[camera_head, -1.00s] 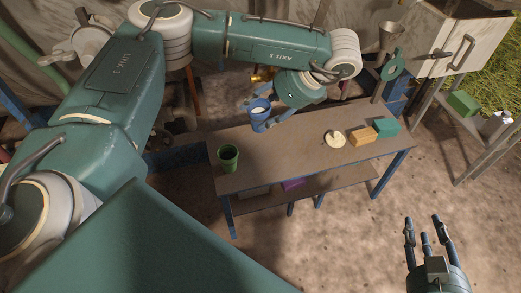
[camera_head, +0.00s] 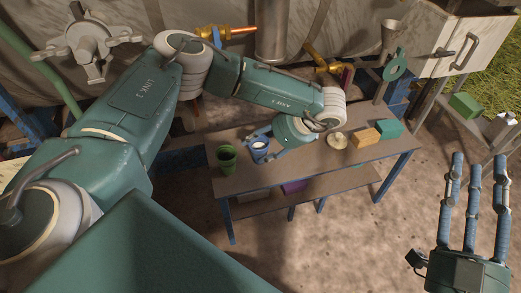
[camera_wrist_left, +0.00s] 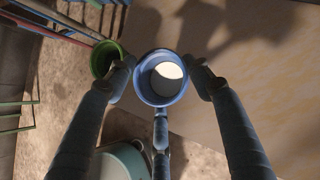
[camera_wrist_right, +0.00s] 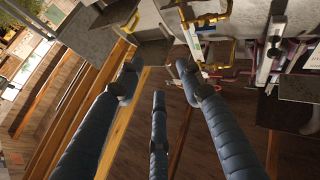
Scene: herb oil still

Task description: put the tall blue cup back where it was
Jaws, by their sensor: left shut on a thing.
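The tall blue cup (camera_head: 259,150) is upright at the left part of the wooden table (camera_head: 240,180), just right of the green cup (camera_head: 227,158). My left gripper (camera_head: 257,140) is shut on the blue cup. In the left wrist view the blue cup (camera_wrist_left: 161,77) sits between the fingers, open mouth toward the camera, with something pale inside. The green cup (camera_wrist_left: 105,58) shows beside the left finger. I cannot tell whether the blue cup's base touches the table. My right gripper (camera_head: 477,165) is open and empty over the ground at the right; its spread fingers (camera_wrist_right: 160,80) show in the right wrist view.
A round pale item (camera_head: 337,140), an orange block (camera_head: 364,137) and a teal block (camera_head: 389,128) stand on the table's right part. A purple item (camera_head: 293,187) lies on the lower shelf. The table's front middle is clear. A cabinet (camera_head: 440,45) stands at the back right.

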